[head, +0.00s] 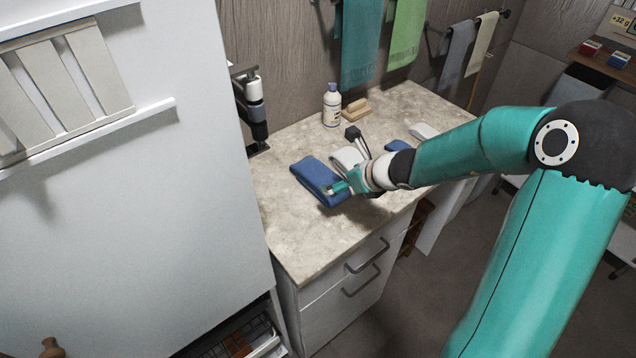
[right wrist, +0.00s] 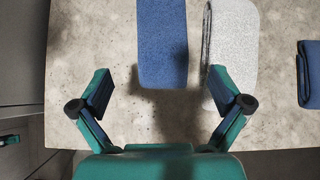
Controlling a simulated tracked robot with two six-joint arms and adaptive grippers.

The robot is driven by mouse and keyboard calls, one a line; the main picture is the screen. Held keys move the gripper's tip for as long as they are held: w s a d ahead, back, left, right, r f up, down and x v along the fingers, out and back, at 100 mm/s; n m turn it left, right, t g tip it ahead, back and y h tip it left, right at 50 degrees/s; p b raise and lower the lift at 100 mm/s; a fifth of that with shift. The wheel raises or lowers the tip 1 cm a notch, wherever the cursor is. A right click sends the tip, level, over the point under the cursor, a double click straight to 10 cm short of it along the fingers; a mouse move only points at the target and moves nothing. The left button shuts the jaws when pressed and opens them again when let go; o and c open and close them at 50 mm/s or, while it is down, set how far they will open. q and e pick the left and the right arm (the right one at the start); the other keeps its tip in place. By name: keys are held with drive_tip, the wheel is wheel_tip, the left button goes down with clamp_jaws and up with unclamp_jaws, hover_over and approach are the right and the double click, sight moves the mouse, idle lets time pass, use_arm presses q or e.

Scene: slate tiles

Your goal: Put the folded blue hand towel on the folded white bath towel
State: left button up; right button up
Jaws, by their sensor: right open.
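A folded blue towel (head: 312,176) lies flat on the stone counter in the head view. It also shows in the right wrist view (right wrist: 162,42), ahead of the space between my fingers. A folded white towel (head: 345,156) lies just to its right, partly hidden by my gripper; it shows in the right wrist view (right wrist: 234,45) too. My right gripper (head: 343,162) is open and empty, its fingers (right wrist: 160,88) spread wide above the counter near these towels. My left gripper is not in view.
Another dark blue folded cloth (head: 398,145) and a white one (head: 423,130) lie farther right on the counter (head: 300,238). A white bottle (head: 332,106) and tan block (head: 356,109) stand at the back. A black-and-white fixture (head: 254,105) is at the left. The front counter is clear.

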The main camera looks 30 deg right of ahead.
sight(328, 181)
drive_tip(key=b+x, duration=0.1)
drive_tip(key=x, duration=0.3)
drive_tip(key=shift+w+a+f, duration=0.1)
drive_tip(key=shift+f, duration=0.05)
drive_tip(key=b+x, duration=0.1)
drive_tip(key=x, duration=0.4)
drive_tip(key=shift+d+f, duration=0.15)
drive_tip(key=shift+d, duration=0.05)
drive_tip(key=shift+c, duration=0.3)
drive_tip(key=c, duration=1.1)
drive_tip(key=shift+r, duration=0.2)
